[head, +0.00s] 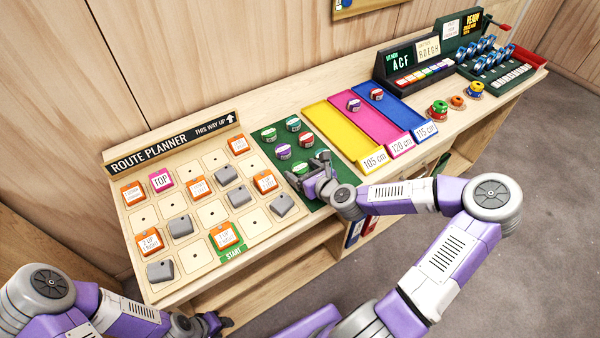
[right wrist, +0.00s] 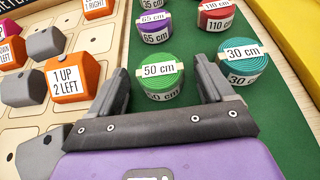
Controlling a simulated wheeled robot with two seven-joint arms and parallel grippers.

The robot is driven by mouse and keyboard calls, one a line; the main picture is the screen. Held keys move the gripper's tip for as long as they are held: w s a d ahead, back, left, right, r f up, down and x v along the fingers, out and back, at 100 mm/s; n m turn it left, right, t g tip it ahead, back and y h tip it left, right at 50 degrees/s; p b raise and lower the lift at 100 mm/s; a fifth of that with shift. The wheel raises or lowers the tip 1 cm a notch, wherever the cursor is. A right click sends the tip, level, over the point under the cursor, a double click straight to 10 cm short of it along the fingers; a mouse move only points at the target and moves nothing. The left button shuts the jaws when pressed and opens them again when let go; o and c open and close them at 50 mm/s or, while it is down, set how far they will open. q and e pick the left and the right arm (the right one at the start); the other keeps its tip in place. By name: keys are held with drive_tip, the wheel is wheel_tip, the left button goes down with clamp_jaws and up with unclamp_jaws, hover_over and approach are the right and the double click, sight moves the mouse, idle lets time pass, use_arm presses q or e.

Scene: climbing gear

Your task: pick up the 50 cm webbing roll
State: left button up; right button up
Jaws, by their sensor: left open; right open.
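The 50 cm webbing roll (right wrist: 162,76) is a green coil with a white label, standing on the green mat (right wrist: 270,112). In the head view the roll (head: 299,167) shows just beyond my right gripper (head: 306,178), partly covered. My right gripper is open. In the right wrist view its two fingers (right wrist: 162,88) point at the roll, one on each side, with gaps to it; I cannot tell how far along the roll they reach. My left gripper (head: 218,321) is low at the bottom left of the head view, open, away from the mat.
A teal 30 cm roll (right wrist: 243,60) stands close by the right finger. A purple 65 cm roll (right wrist: 155,27) and a red 110 cm roll (right wrist: 217,14) stand behind. The route planner board (head: 195,220) with orange blocks lies left; a yellow tray (head: 340,128) lies right.

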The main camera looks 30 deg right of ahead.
drive_tip(key=shift+w, duration=0.1)
drive_tip(key=c, duration=1.1)
drive_tip(key=shift+r, duration=0.1)
